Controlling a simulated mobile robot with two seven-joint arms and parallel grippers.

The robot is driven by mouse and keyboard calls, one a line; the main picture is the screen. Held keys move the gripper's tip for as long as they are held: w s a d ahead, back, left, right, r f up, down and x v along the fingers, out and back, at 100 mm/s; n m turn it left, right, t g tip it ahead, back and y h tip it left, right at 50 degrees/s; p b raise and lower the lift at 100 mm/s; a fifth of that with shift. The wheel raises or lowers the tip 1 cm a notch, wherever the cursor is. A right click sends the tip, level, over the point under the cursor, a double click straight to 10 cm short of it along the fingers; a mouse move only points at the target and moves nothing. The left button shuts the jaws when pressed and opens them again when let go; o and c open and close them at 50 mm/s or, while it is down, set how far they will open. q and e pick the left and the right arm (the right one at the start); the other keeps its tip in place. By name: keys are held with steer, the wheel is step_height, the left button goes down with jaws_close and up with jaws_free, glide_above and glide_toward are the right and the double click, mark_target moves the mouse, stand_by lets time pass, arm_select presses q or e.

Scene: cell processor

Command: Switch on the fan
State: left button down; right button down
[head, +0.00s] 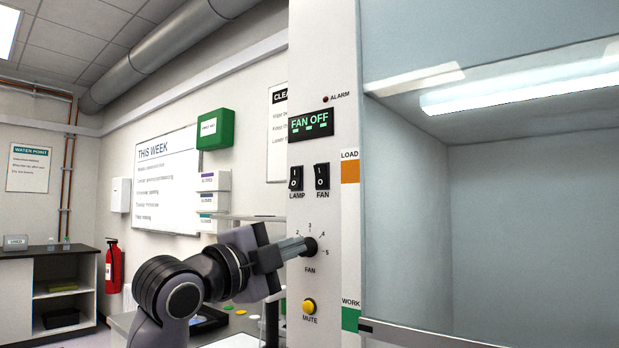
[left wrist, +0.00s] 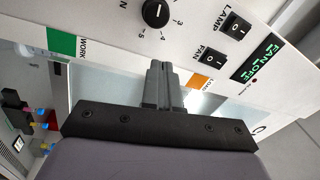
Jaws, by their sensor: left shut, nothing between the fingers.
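The fan rocker switch (head: 322,177) is black, on the white control panel, right of the lamp switch (head: 296,178). The fan switch (left wrist: 212,60) also shows in the left wrist view, right of my fingertips. The display (head: 311,124) above reads FAN OFF in green. A black fan dial (head: 310,246) numbered up to 5 sits below the switches. My left gripper (head: 301,247) is shut and empty, its tips beside the dial in the head view. In the left wrist view my left gripper (left wrist: 160,66) appears apart from the dial (left wrist: 155,13). I cannot tell its distance from the panel.
A yellow mute button (head: 309,306) sits below the dial, and a small alarm light (head: 325,99) above the display. The glass-fronted cabinet (head: 480,200) stands right of the panel. A bench with clutter is behind my left arm. The space before the switches looks clear.

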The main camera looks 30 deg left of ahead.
arm_select(q)
steer(key=s+a+r+m+t, duration=0.1)
steer(key=s+r+m, duration=0.1)
steer(key=s+r, duration=0.5)
steer(key=shift+a+r+t, duration=0.25)
steer(key=shift+r+t, duration=0.05)
steer(key=shift+r, duration=0.4)
steer(key=p, duration=0.3)
glide_toward(320, 168)
steer(key=shift+m, duration=0.3)
steer(key=x, duration=0.5)
steer(key=shift+w+d, duration=0.1)
steer(key=shift+x, duration=0.8)
steer(key=shift+w+r+p, duration=0.1)
steer(key=shift+w+p, duration=0.1)
steer(key=shift+p, duration=0.3)
